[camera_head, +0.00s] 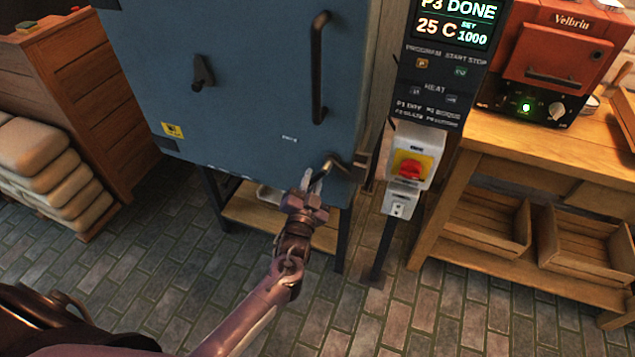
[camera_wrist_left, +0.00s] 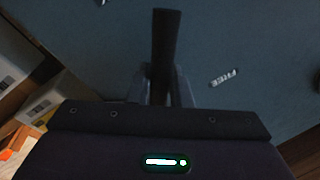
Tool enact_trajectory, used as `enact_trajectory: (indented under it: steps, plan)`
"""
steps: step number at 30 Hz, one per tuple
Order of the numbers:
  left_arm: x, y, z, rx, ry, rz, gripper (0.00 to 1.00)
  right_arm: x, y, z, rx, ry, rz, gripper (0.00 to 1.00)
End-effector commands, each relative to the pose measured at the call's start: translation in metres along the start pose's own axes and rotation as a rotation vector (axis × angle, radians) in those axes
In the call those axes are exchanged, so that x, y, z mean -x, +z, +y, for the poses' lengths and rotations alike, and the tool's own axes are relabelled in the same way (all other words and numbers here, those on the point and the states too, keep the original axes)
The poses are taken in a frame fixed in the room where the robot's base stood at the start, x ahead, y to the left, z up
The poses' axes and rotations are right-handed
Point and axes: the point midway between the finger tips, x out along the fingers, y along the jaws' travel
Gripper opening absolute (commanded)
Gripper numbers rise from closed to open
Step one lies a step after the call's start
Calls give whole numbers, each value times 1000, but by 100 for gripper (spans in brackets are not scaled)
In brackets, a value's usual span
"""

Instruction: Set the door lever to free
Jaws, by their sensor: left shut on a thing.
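The blue kiln door (camera_head: 250,70) fills the upper middle of the head view. In the left wrist view the lever (camera_wrist_left: 166,45) is a dark upright bar between the fingers (camera_wrist_left: 165,88). A white FREE label (camera_wrist_left: 224,77) is on the door, to the right of the bar there; a small white label (camera_head: 289,140) also shows left of the lever in the head view. My right gripper is not in view.
A long dark pull handle (camera_head: 319,68) and a dark latch (camera_head: 203,73) stick out from the door. Right of it stands a control post with a red-yellow switch (camera_head: 411,168). A wooden bench (camera_head: 560,165) is farther right, stacked sacks (camera_head: 45,165) at left.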

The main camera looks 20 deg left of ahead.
Motion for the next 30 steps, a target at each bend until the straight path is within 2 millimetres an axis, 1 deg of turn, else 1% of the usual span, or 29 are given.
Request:
enact_trajectory:
  steps: [1, 16, 24, 30]
  plan:
    - [-2, -1, -5, -49, -1, 11, 0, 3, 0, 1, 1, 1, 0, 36]
    - [-8, -11, -34, -515, -3, 103, 0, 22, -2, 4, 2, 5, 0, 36]
    - [-10, -20, -45, -741, -4, 148, 0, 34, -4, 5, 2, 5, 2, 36]
    - [-11, -25, -50, -864, -5, 172, 0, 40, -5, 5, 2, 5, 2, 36]
